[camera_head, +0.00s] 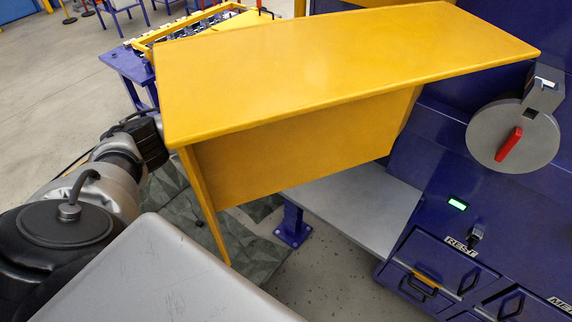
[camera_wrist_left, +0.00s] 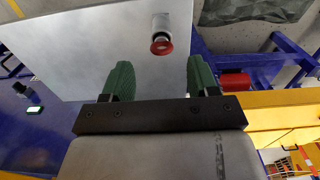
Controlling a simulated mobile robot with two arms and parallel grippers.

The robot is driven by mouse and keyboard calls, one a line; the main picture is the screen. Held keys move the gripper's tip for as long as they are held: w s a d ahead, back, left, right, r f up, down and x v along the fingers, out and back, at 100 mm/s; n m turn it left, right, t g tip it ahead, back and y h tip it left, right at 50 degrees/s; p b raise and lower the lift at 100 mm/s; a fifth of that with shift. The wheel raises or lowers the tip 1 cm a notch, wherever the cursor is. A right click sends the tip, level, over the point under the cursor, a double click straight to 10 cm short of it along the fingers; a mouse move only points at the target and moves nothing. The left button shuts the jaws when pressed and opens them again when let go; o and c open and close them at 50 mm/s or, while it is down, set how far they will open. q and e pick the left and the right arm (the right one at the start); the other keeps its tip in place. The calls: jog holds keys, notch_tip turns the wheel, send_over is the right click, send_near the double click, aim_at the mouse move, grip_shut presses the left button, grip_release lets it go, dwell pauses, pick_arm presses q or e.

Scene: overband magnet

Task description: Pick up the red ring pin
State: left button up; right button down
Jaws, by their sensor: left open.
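The red ring pin (camera_wrist_left: 162,46) shows in the left wrist view as a red ring on the end of a pale cylinder, against a flat grey plate (camera_wrist_left: 90,50). My left gripper (camera_wrist_left: 159,78) is open, with its two green fingers apart and nothing between them. The pin appears beyond the fingertips, roughly centred between them and not touching. In the head view my left arm reaches in from the left behind a yellow panel, which hides the gripper; the pin is not visible there. My right gripper is in neither view.
A large yellow panel (camera_head: 340,60) stands in front of my left arm. A blue cabinet with drawers (camera_head: 435,275) and a grey disc with a red handle (camera_head: 513,140) is at right. A red block (camera_wrist_left: 235,80) lies right of the fingers. A grey shelf (camera_head: 360,205) sits below the panel.

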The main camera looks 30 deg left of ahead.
pick_arm(q)
jog(key=shift+w+f, duration=0.1)
jog(key=shift+f, duration=0.25)
jog(key=shift+w+d+f, duration=0.1)
jog(key=shift+f, duration=0.25)
jog(key=f, duration=0.3)
jog(key=shift+a+f, duration=0.2)
jog(key=shift+f, duration=0.55)
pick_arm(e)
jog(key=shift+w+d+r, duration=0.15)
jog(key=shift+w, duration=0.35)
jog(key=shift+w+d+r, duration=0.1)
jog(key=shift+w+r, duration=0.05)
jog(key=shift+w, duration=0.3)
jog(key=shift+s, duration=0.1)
pick_arm(q)
jog(key=c, duration=1)
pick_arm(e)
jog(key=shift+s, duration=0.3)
pick_arm(q)
jog(key=shift+r, duration=0.1)
